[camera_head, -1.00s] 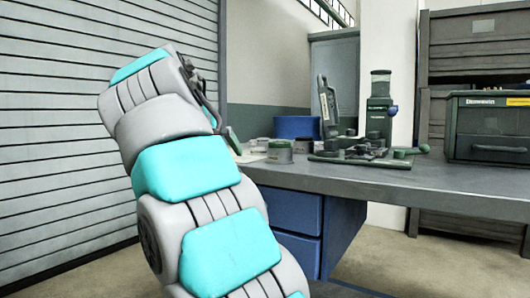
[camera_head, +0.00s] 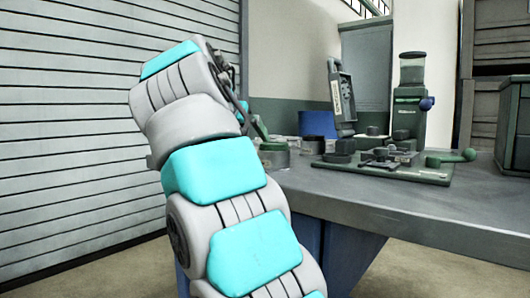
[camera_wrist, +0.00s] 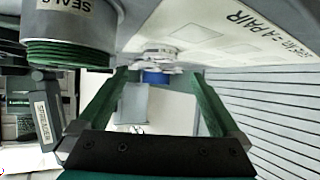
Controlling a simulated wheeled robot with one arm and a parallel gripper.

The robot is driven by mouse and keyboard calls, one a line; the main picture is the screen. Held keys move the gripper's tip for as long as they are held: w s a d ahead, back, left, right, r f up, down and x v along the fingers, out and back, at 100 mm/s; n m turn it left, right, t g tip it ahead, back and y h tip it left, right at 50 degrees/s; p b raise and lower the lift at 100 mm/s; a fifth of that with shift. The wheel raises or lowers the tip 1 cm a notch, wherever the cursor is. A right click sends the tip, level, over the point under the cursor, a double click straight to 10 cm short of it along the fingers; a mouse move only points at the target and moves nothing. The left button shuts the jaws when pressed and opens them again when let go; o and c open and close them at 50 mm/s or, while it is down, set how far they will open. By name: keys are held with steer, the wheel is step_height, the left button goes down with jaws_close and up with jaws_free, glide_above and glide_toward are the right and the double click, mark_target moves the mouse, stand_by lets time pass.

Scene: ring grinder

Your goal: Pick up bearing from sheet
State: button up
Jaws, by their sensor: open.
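In the wrist view a white printed sheet (camera_wrist: 205,30) lies at the top, with lettering partly reading "A PAIR". Small pale, silvery ring-like pieces (camera_wrist: 160,55) sit at the sheet's edge; they look like the bearing, but I cannot separate single rings. My gripper (camera_wrist: 158,75) is open, its two green fingers spread on either side of these pieces. Nothing is held, and I cannot tell how far the fingertips are from them. In the head view my arm hides the sheet, the bearing and most of the gripper.
A grey container labelled "SEALS" (camera_wrist: 75,22), with a green ribbed band, stands close to the left finger. In the head view the grey bench (camera_head: 420,208) carries a green fixture (camera_head: 400,160), a handheld device (camera_head: 341,95) and low round tins (camera_head: 312,145). The bench's front right is clear.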

mark_target(254, 150)
steer(key=shift+x, duration=3.95)
steer(key=c, duration=1.5)
steer(key=shift+c, duration=0.2)
